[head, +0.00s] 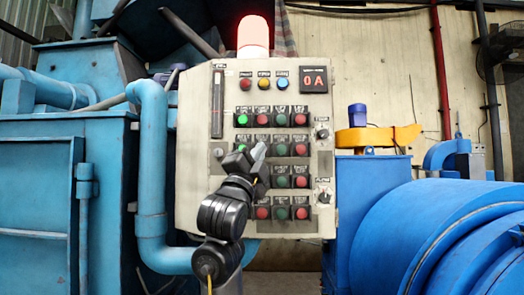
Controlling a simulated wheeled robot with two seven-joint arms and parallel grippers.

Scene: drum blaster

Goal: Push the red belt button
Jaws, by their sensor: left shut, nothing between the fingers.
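A grey control panel (190,160) stands upright in the middle of the head view. It carries rows of paired green and red buttons. Red buttons show at the right end of the rows, such as the top one (300,119), the second-row one (300,150) and the bottom one (301,213). The labels are too small to read, so I cannot tell which red button is the belt one. My left gripper (258,152) is shut and empty, in front of the left part of the second row. It and my arm hide several buttons there; contact cannot be told. My right gripper is not in view.
A red beacon (253,34) glows on top of the panel. A small display (314,79) has red characters. Blue pipework (150,150) stands close on the left, and a large blue drum (450,235) on the right. Knobs (323,195) stick out at the panel's right edge.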

